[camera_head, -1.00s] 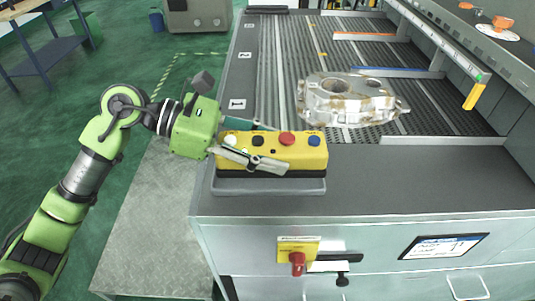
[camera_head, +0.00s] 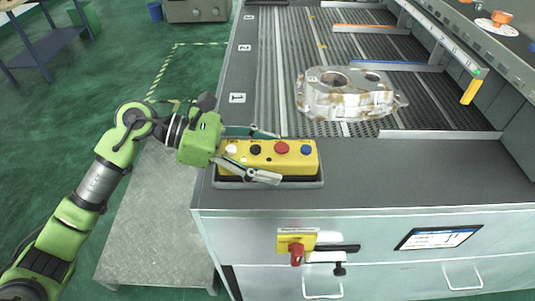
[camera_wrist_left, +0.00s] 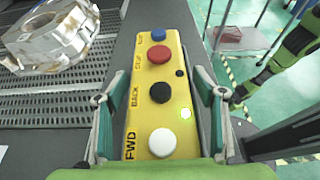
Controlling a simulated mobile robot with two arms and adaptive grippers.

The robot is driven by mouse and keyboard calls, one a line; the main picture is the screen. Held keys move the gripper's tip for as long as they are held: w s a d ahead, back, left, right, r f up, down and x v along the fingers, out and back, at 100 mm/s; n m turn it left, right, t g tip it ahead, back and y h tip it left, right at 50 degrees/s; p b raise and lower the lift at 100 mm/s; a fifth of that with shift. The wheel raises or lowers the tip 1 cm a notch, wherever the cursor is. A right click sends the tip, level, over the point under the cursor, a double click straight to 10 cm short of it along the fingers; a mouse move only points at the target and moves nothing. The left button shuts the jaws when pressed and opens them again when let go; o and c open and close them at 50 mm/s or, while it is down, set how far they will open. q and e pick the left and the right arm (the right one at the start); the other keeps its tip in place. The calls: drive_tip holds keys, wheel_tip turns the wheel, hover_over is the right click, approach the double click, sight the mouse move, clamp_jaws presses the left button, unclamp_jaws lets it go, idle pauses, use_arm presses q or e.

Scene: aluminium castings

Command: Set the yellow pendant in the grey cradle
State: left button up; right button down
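The yellow pendant (camera_head: 290,160) has white, black, red and blue buttons. It lies lengthwise in the grey cradle (camera_head: 300,183) at the near left of the bench top, with the cradle's rim showing around its lower edge. The pendant fills the middle of the left wrist view (camera_wrist_left: 174,115), its white button nearest me. My left gripper (camera_head: 266,157) is open around the pendant's left end, one finger on each long side. The left wrist view shows a gap between each finger and the pendant. My right gripper is not in view.
A metal casting (camera_head: 345,95) lies on the dark ribbed conveyor behind the pendant. A yellow-and-red switch (camera_head: 296,246) and a small screen (camera_head: 438,238) are on the bench front. The bench top right of the cradle is clear.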

use_arm(q)
drive_tip(key=shift+r, duration=0.1)
drive_tip(key=shift+a+r, duration=0.1)
drive_tip(key=shift+a, duration=0.05)
drive_tip(key=b+v, duration=0.3)
drive_tip(key=v, duration=0.7)
drive_tip(key=shift+a, duration=0.4)
drive_tip(key=shift+a+r+b, duration=0.3)
drive_tip(key=shift+a, duration=0.15)
